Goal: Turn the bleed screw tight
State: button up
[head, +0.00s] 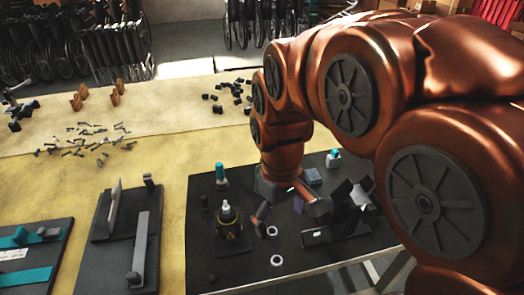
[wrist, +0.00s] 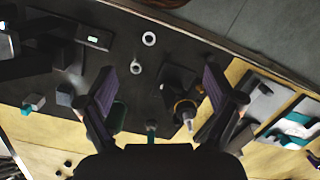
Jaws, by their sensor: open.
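A dark upright fixture (head: 232,238) stands on the black mat, with a yellow-orange band and a pale pointed tip on top. The tip may be the bleed screw, but it is too small to tell. In the wrist view the fixture (wrist: 181,98) lies between the spread fingers, closer to the right one, with its pale tip pointing down in the picture. My gripper (head: 285,212) is open and empty, to the right of the fixture in the head view and apart from it. Both purple-padded fingers of my gripper (wrist: 160,88) show in the wrist view.
Two pale rings (head: 277,260) lie on the black mat (head: 205,268). Dark blocks and a box-like device (head: 316,237) crowd the right. Trays with flat parts (head: 140,250) lie left; small parts are scattered farther back.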

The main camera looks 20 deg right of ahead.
jog(key=w+d+n, duration=0.3)
jog(key=w, duration=0.6)
jog(key=w+d+n+t, duration=0.1)
jog(key=w+d+n, duration=0.2)
jog(key=w, duration=0.7)
jog(key=w+d+f+n, duration=0.1)
jog(key=w+d, duration=0.3)
jog(key=w, duration=0.6)
jog(key=shift+w+n+p, duration=0.15)
jog(key=shift+n+p, duration=0.15)
jog(key=shift+n, duration=0.6)
jog(key=shift+w+d+f, duration=0.1)
jog(key=shift+w+f, duration=0.1)
jog(key=shift+f+p, duration=1.1)
jog(key=shift+f, duration=2.65)
jog(key=c, duration=1.1)
jog(key=shift+c, duration=0.2)
